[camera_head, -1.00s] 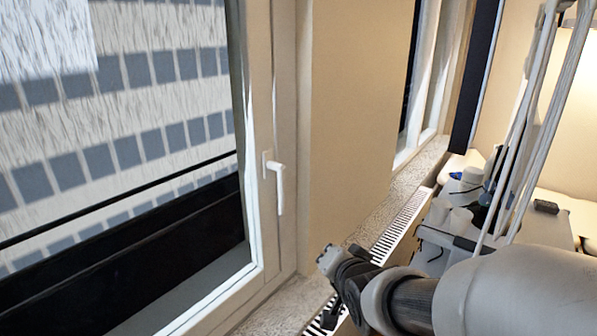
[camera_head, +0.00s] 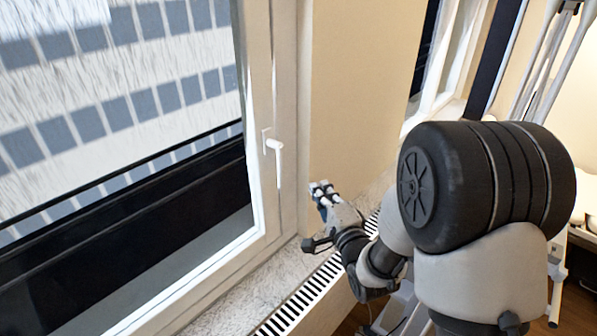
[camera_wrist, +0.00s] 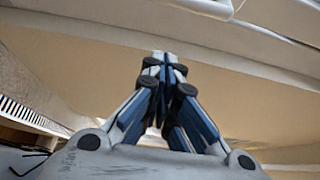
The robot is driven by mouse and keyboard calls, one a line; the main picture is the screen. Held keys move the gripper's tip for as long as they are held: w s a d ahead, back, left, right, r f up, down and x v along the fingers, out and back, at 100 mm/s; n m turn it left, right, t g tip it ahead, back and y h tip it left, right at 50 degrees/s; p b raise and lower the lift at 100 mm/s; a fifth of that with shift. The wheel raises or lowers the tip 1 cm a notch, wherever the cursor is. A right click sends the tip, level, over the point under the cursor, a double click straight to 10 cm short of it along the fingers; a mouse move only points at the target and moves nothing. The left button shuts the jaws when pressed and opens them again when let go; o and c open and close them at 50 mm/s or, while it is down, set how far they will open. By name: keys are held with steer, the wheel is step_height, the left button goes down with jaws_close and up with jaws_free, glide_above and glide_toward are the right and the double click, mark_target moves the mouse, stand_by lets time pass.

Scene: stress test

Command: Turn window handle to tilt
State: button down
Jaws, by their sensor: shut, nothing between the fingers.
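The white window handle (camera_head: 276,162) is on the right stile of the window frame in the head view. Its lever hangs straight down from its mount. My gripper (camera_head: 318,186) is to the right of the handle and a little lower in the picture, apart from it, in front of the beige wall. In the wrist view the fingers of my gripper (camera_wrist: 163,58) meet at the tips with nothing between them. Part of a white bar (camera_wrist: 205,7) crosses the top of the wrist view; I cannot tell whether it is the handle.
A stone sill (camera_head: 235,300) and a slotted radiator grille (camera_head: 300,298) run below the window and my forearm. The beige wall (camera_head: 360,90) stands right of the window frame. White poles (camera_head: 545,65) stand at the far right.

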steer(key=w+a+p, duration=0.3)
steer(key=w+a, duration=0.3)
steer(key=shift+w+a, duration=0.3)
steer(key=shift+w, duration=0.05)
stand_by(0.3)
